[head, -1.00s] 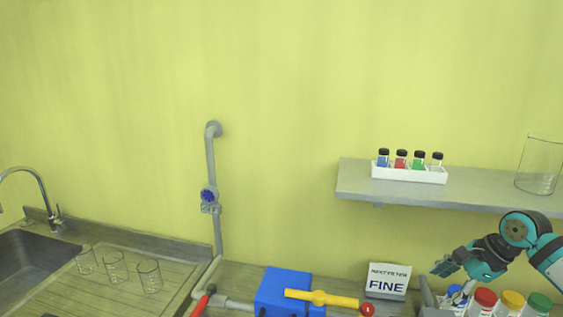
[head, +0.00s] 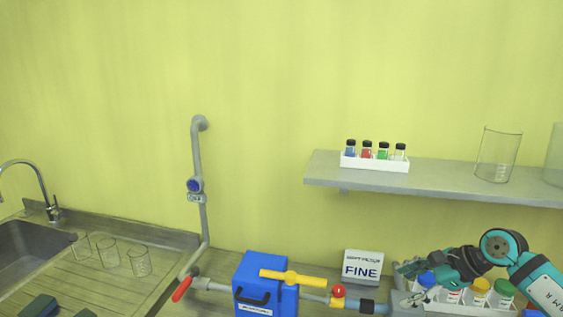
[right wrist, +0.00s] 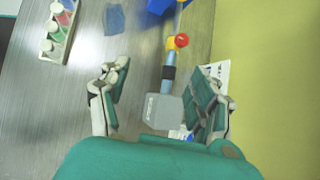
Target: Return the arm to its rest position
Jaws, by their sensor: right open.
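My right gripper (head: 424,268) is at the right of the head view, above the row of jars with coloured lids (head: 465,293). It is open and empty. In the right wrist view its two fingers (right wrist: 160,100) stand wide apart, with a grey block (right wrist: 162,110) at the end of a pipe seen between and beyond them. The right arm (head: 510,262) comes in from the right edge. My left gripper does not show.
A shelf (head: 440,182) above the right arm holds a vial rack (head: 375,163) and glass beakers (head: 498,155). Glasses (head: 108,251) stand by the sink (head: 25,250).

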